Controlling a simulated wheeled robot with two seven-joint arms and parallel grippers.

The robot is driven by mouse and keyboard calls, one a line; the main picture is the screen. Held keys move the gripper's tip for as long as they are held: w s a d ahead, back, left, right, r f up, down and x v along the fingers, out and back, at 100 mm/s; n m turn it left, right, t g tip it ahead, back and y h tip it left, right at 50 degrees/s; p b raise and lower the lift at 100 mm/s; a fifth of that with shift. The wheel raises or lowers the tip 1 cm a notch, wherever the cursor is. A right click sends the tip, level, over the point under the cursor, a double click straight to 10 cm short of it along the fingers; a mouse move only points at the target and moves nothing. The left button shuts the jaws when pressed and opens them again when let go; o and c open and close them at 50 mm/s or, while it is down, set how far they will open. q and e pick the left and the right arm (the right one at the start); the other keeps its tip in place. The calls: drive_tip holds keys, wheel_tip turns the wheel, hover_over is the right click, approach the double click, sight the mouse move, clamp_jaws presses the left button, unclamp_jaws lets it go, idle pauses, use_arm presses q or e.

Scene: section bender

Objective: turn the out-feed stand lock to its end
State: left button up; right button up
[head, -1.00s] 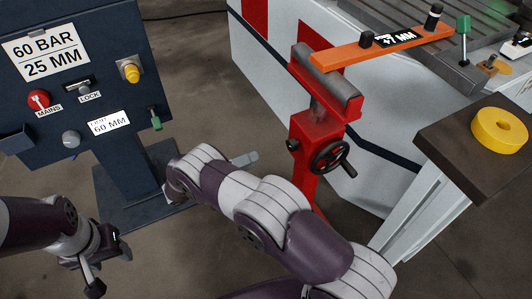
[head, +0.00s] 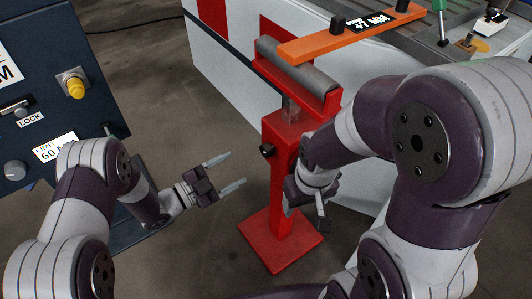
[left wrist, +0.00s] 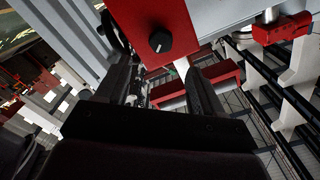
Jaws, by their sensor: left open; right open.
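The red out-feed stand (head: 284,165) stands upright on its square base, with a grey roller (head: 297,68) on top. Its lock is a small black knob (head: 267,150) on the left side of the post. It also shows in the left wrist view as a round black knob (left wrist: 160,41) with a pale mark. My left gripper (head: 226,173) is open and empty, left of the post and a little below the knob, apart from it. My right gripper (head: 321,212) is open, just right of the post; my right arm hides the stand's handwheel side in the head view.
The dark control panel (head: 40,100) with a yellow knob (head: 76,88) stands at the left, close to my left arm. An orange bar (head: 350,36) sits above the stand, by the white machine (head: 215,55).

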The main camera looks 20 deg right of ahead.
sight(263, 152)
use_arm(q)
drive_tip(key=b+x, duration=0.1)
drive_tip(key=x, duration=0.8)
drive_tip(key=shift+w+d+b, duration=0.15)
drive_tip(key=shift+d+b, duration=0.15)
drive_tip(key=shift+b, duration=0.05)
drive_tip(key=c, duration=1.1)
drive_tip(key=shift+o, duration=0.2)
drive_tip(key=shift+n, duration=0.3)
drive_tip(key=n+p, duration=0.2)
drive_tip(key=n, duration=0.2)
drive_tip(key=shift+r+p, duration=0.1)
drive_tip(key=shift+p, duration=0.3)
drive_tip(key=n+p, duration=0.2)
drive_tip(key=n, duration=0.3)
drive_tip(key=shift+w, duration=0.1)
drive_tip(key=shift+n, duration=0.4)
